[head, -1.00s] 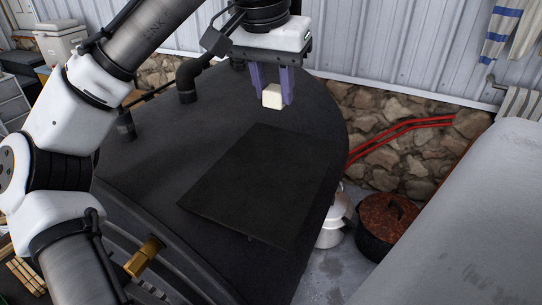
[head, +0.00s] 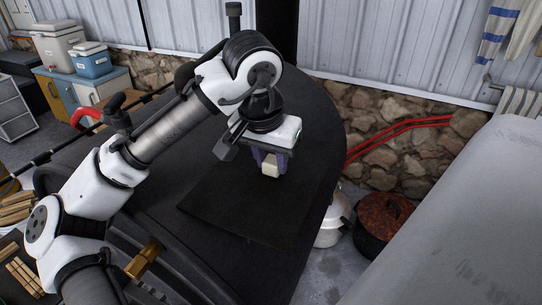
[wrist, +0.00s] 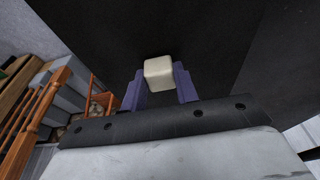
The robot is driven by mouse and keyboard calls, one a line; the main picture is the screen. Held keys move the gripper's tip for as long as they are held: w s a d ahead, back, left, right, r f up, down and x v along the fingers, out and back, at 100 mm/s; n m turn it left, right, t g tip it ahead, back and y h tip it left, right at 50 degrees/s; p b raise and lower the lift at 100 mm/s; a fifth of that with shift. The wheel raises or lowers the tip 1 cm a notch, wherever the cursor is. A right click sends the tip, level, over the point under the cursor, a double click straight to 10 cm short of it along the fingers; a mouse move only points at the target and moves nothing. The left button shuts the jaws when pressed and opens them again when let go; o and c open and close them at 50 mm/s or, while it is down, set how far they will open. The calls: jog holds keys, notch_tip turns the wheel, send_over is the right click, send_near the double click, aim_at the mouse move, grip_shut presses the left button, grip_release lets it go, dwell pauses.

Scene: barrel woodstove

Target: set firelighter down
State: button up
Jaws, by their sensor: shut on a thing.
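The firelighter is a small cream-white block (head: 270,170) between the purple fingers of my gripper (head: 269,163). In the head view it is over the far part of the dark square plate (head: 240,215) on top of the black barrel stove (head: 318,130). The wrist view shows the block (wrist: 158,72) at the fingertips, with a dark surface beyond it. My gripper is shut on the block. I cannot tell whether the block touches the plate.
A brass handle (head: 143,260) is at the stove's near edge. A large grey rounded surface (head: 450,215) fills the right side. The near part of the plate is clear.

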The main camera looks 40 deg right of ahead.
jog(key=shift+f, duration=0.2)
jog(key=o, duration=0.9)
